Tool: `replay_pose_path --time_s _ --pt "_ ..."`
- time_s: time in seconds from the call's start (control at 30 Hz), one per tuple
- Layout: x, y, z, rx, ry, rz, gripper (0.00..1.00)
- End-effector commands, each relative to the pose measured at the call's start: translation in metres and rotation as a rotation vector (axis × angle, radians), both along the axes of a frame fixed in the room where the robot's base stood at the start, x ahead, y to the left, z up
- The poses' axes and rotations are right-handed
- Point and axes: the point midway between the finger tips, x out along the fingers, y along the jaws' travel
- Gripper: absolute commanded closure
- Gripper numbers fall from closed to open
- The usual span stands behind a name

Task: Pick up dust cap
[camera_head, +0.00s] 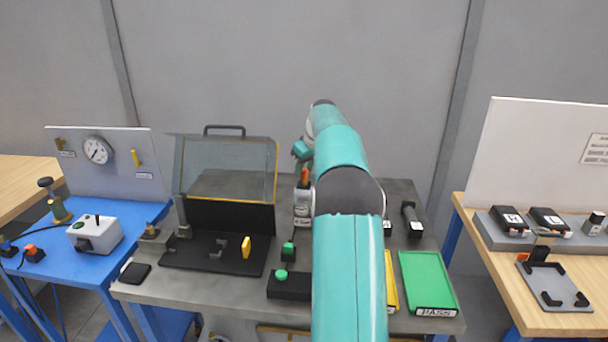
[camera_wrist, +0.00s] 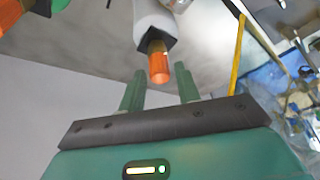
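An orange cap (camera_wrist: 158,67), which looks like the dust cap, sits on the black square end of a pale cylindrical body (camera_wrist: 153,20) in the wrist view. My gripper (camera_wrist: 159,72) has its two green fingers spread, with the cap showing between their tips. I see a gap on both sides of the cap; whether the fingers reach its depth is unclear. In the head view an orange tip (camera_head: 305,175) shows above a pale labelled part (camera_head: 302,207), just left of my arm, which hides most of that area.
A second orange piece (camera_wrist: 10,12) shows at the wrist view's top left. On the grey table (camera_head: 190,289) stand a clear-lidded box (camera_head: 225,165), a black box with a green button (camera_head: 289,285) and a green PASS tray (camera_head: 428,280). A blue table (camera_head: 60,285) stands left.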

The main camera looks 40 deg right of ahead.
Motion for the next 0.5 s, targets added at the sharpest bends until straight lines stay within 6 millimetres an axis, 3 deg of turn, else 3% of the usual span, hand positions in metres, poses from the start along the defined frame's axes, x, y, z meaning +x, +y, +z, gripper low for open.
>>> replay_pose_path --time_s 0.03,0.17,0.5 --pt "-0.0001 0.0 0.0 0.0 0.0 0.0 0.78" --pt "-0.0002 -0.0001 0.0001 0.0 0.0 0.0 1.0" --pt "-0.0002 -0.0001 0.0018 0.0 0.0 0.0 1.0"
